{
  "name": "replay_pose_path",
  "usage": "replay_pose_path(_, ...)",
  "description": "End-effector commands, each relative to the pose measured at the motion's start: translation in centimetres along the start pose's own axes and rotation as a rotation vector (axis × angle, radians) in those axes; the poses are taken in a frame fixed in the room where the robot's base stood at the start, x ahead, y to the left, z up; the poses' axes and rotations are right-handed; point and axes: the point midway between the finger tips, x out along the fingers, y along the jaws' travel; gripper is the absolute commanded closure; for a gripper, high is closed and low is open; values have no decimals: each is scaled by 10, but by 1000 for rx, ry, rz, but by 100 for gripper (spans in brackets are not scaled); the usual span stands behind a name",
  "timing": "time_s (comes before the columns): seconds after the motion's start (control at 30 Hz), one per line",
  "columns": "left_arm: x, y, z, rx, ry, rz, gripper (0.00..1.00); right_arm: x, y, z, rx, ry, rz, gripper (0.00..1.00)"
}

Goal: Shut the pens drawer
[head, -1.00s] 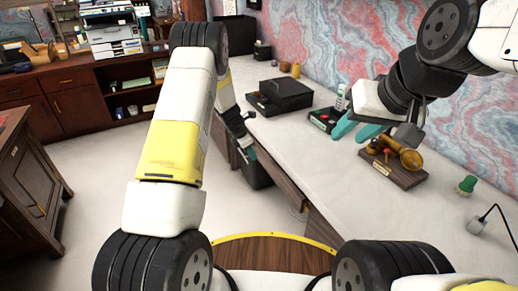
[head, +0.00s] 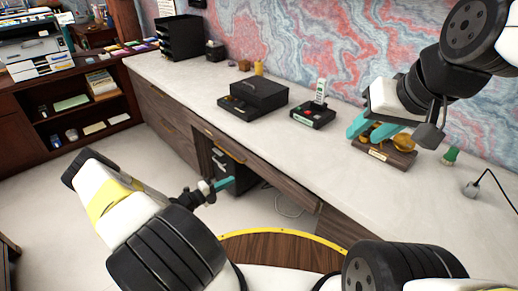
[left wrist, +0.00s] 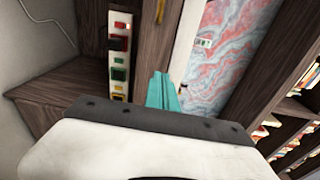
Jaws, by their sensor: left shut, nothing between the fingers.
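The desk front (head: 285,185) has dark wood drawers with brass handles under a pale top. One brass handle (head: 228,154) lies just beyond my left gripper (head: 226,183); I cannot tell which drawer holds pens or how far it is out. My left gripper is shut and empty, low in front of the desk. In the left wrist view its teal fingers (left wrist: 162,91) point at a wood front with a brass handle (left wrist: 172,14), beside a narrow light strip with red, green and yellow pieces (left wrist: 119,58). My right gripper (head: 372,131) is open above the desk, over a wooden stand.
The wooden stand (head: 380,158), a phone (head: 315,112), a black box (head: 257,97) and a black tray tower (head: 180,37) stand on the desk. A black unit (head: 237,178) is under the desk. A shelf unit (head: 85,105) stands left, with open floor before it.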

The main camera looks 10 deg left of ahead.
Motion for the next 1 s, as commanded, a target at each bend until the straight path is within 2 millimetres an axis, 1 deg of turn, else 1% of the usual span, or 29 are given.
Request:
replay_pose_path(0.03,-6,-1,6,-22,-37,-21,100,0,0,0,0,0,0,64)
replay_pose_path(0.1,-8,-2,11,-37,-65,-38,100,0,0,0,0,0,0,64)
replay_pose_path(0.17,-7,-3,13,-42,-73,-45,100,0,0,0,0,0,0,64)
replay_pose_path(0.27,3,-3,14,-42,-73,-45,100,0,0,0,0,0,0,64)
replay_pose_path(0.37,20,-4,15,-40,-71,-45,100,0,0,0,0,0,0,64)
replay_pose_path(0.7,92,-6,19,-40,-70,-42,100,0,0,0,0,0,0,64)
replay_pose_path(0.83,112,-8,21,-39,-70,-42,100,0,0,0,0,0,0,64)
replay_pose_path(1.0,126,-8,22,-40,-71,-40,100,0,0,0,0,0,0,64)
